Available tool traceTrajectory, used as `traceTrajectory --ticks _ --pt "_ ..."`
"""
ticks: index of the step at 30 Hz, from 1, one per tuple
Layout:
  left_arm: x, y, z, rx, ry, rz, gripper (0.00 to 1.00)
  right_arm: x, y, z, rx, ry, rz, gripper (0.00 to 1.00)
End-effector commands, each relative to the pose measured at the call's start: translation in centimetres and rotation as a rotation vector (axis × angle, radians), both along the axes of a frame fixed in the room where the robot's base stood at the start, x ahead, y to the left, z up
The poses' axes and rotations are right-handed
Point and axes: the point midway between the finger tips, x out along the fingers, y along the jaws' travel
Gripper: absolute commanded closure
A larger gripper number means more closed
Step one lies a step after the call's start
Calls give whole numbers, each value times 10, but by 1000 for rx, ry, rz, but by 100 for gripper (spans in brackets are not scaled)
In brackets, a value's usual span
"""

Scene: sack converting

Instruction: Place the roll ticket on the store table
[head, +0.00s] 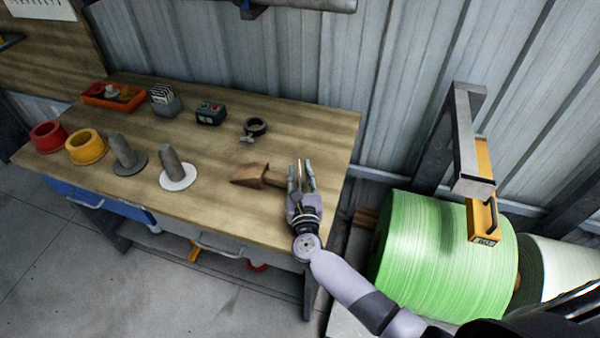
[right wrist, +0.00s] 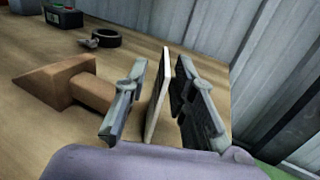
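The roll ticket (right wrist: 158,96) is a thin pale card standing on edge between the fingers of my right gripper (right wrist: 158,100) in the right wrist view. Wood shows between the card and the left finger; the card is close to the right finger. The fingers are apart, and I see no clear grip on the card. In the head view my right gripper (head: 302,180) is over the right end of the wooden store table (head: 220,205), and the card shows only as a thin edge. Whether its lower edge touches the table is hidden. My left gripper is not in view.
A brown wooden wedge with a handle (head: 257,175) lies just left of the gripper. A black ring (head: 255,127), a control box (head: 210,113), spindles on discs (head: 176,170), and red and yellow rings (head: 86,148) are on the table. A green roll (head: 440,260) stands right.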

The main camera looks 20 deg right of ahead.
Motion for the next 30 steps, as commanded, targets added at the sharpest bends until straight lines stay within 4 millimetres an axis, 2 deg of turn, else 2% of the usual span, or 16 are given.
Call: traceTrajectory --ticks 11,14,24,30 --pt "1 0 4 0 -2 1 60 -3 0 3 0 1 0 75" --pt "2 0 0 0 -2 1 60 -19 4 -1 1 3 1 75" --pt "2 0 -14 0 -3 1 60 -89 18 0 2 3 0 75" --pt "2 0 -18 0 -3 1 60 -113 23 1 0 1 0 75"
